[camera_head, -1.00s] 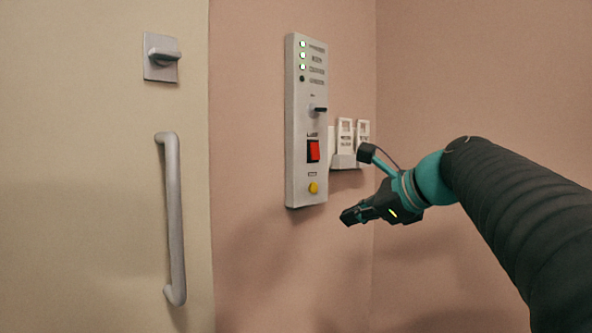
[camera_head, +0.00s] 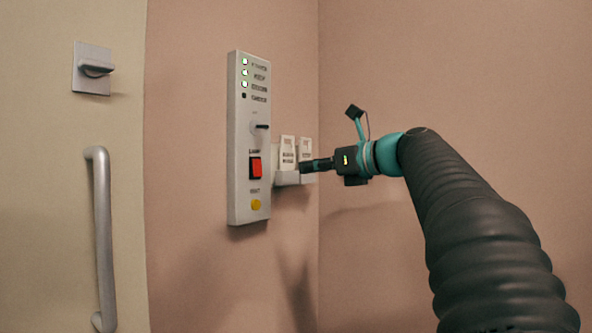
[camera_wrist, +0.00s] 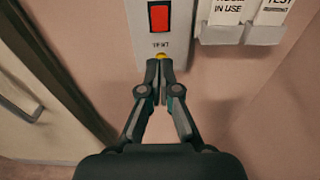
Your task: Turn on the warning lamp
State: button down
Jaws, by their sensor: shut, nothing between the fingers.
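A grey wall panel (camera_head: 236,130) carries a red rocker switch (camera_head: 255,167) under a label that reads like "LAMP". A yellow button (camera_head: 256,204) sits below the switch, and a dark knob (camera_head: 262,126) above it. At the top, three indicators are lit green (camera_head: 244,72) and the one below them is dark. My gripper (camera_head: 304,167) is shut and empty, to the right of the panel at about the switch's height. In the wrist view, my fingertips (camera_wrist: 160,66) overlap the panel's lower edge, partly covering the yellow button; the red switch (camera_wrist: 158,17) shows above them.
A holder with white cards (camera_head: 288,178) is on the wall right of the panel, close to my gripper; one card reads "IN USE". A door with a grey handle (camera_head: 102,235) and a turn latch (camera_head: 92,68) is at the left. The wall at right is bare.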

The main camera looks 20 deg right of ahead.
aim_at(258, 174)
jog(key=x, duration=1.2)
jog(key=shift+w+a, duration=0.2)
jog(key=shift+w, duration=0.05)
jog(key=shift+a+f, duration=0.1)
